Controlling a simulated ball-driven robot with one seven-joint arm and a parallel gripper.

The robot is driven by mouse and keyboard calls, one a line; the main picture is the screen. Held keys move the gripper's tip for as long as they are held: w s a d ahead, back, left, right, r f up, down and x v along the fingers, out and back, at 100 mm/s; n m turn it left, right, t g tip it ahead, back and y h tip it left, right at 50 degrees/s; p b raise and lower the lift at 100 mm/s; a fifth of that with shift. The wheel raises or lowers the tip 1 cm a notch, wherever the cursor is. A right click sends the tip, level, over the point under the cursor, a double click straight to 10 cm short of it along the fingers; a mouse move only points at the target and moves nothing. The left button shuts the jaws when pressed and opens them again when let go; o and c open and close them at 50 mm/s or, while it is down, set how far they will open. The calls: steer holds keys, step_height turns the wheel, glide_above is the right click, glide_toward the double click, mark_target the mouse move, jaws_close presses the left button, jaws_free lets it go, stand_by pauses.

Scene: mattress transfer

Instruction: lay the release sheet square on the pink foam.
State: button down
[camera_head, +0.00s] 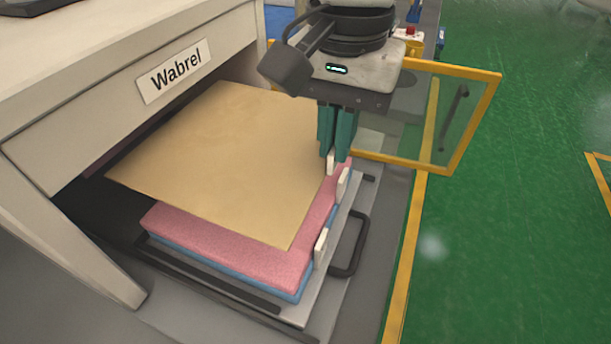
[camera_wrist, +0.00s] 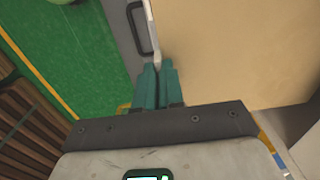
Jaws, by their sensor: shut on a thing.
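The release sheet (camera_head: 225,160) is a flat tan sheet over the pink foam (camera_head: 225,247). It sits toward the back and left, so pink shows along the front and right edges. Its front left corner reaches out past the foam. I cannot tell how closely it touches the foam. My gripper (camera_head: 335,155), with green fingers, is shut at the sheet's right edge, near the back right. In the wrist view my gripper (camera_wrist: 157,64) meets the edge of the sheet (camera_wrist: 230,50). The pinched part is hidden by the fingers.
White upright stops (camera_head: 321,247) stand along the foam's right side. A blue layer (camera_head: 225,267) lies under the foam on a grey tray with a black handle (camera_head: 360,245). A cabinet labelled Wabrel (camera_head: 175,70) overhangs the left. A yellow-framed panel (camera_head: 470,120) stands right; green floor lies beyond.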

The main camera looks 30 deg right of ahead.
step_height(320, 180, down, 9)
steer(key=shift+r, duration=0.1)
stand_by(0.4)
steer(key=shift+f+b, duration=0.25)
steer(key=shift+b, duration=0.25)
steer(key=c, duration=1.3)
jaws_free()
steer(key=shift+o, duration=0.2)
steer(key=shift+r, duration=0.2)
step_height(320, 180, up, 12)
steer(key=shift+p, duration=0.75)
